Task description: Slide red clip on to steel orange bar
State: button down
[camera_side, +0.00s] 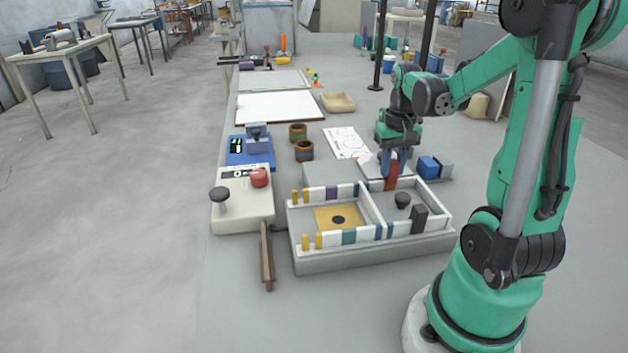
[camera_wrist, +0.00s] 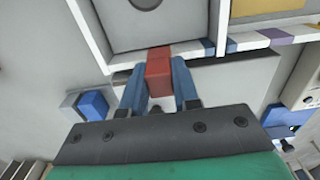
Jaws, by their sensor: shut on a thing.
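The red clip (camera_side: 392,176), a small red block, is held between the blue fingers of my gripper (camera_side: 398,160). It sits at the back wall of the white two-part tray (camera_side: 292,222), by the right compartment. In the wrist view, the red clip (camera_wrist: 159,72) is between both fingers (camera_wrist: 159,90), and its far end overlaps the tray wall (camera_wrist: 128,62). I cannot tell whether it touches or straddles that wall. I cannot pick out an orange steel bar with certainty. A brown bar (camera_side: 266,256) lies left of the tray.
The tray's long walls carry yellow, purple, blue and teal pieces. A dark knob (camera_side: 402,199) and dark block (camera_side: 419,218) are in the right compartment. A blue block (camera_side: 428,167) stands right of my gripper. A control box with a red button (camera_side: 259,177) is at the left.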

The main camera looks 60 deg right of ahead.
aim_at(393, 161)
jog(key=shift+f, duration=0.55)
jog(key=c, duration=0.6)
grip_release()
jog(key=shift+r, duration=2.75)
jog(key=w+a+n+t, duration=0.2)
jog(key=a+n, duration=0.1)
jog(key=a, duration=0.4)
jog(key=w+a+n+t, duration=0.2)
jog(key=a+n, duration=0.1)
jog(key=a, duration=0.4)
jog(key=w+a+r+n+t, duration=0.1)
jog(key=w+a+n+t, duration=0.1)
jog(key=a, duration=0.6)
jog(key=shift+n+t, duration=0.5)
jog(key=shift+t, duration=0.1)
